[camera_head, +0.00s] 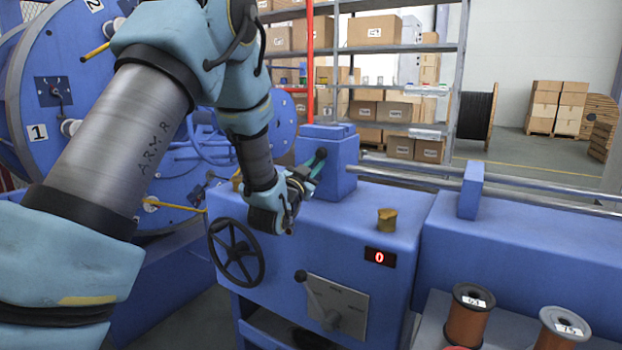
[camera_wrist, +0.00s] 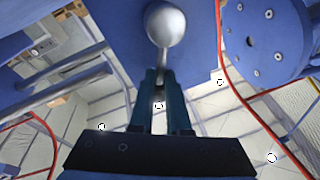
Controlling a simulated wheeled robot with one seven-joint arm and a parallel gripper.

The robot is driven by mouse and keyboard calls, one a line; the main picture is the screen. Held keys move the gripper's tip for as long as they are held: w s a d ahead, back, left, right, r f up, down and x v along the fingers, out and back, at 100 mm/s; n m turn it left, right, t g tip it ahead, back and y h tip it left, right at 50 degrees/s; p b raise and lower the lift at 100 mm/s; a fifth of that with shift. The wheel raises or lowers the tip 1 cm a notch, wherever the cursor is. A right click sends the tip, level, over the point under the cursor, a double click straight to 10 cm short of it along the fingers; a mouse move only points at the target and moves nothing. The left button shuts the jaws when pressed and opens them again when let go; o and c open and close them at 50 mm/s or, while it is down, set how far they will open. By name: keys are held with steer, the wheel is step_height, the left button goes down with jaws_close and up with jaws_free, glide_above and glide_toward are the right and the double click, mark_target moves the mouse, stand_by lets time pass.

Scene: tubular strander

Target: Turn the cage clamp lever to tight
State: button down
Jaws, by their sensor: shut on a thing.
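The cage clamp lever appears in the wrist view as a short stem with a shiny silver ball knob (camera_wrist: 165,24). My gripper (camera_wrist: 160,78) is shut on its stem, just below the ball. In the head view my gripper (camera_head: 314,170) reaches the side of a blue upright block (camera_head: 338,180) on the machine bed. The small dark knob (camera_head: 321,153) shows just past the teal fingertips, against the block. Most of the stem is hidden by the fingers. I cannot read any tight or loose marking near it.
A black handwheel (camera_head: 236,252) and a second lever on a grey plate (camera_head: 338,305) are on the machine front below my gripper. A red "0" display (camera_head: 380,257) and brass knob (camera_head: 387,219) sit to the right. The large blue cage (camera_head: 75,90) is at left.

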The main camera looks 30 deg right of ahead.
steer(key=shift+s+d+f+m+h+b, duration=0.15)
steer(key=shift+s+f+m+h+b, duration=0.15)
steer(key=shift+m+b, duration=0.45)
steer(key=shift+r, duration=0.1)
steer(key=c, duration=0.9)
jaws_free()
steer(key=b+v, duration=0.1)
steer(key=v, duration=0.9)
steer(key=shift+s+a+b, duration=0.2)
steer(key=shift+a+b, duration=0.1)
steer(key=shift+a, duration=0.1)
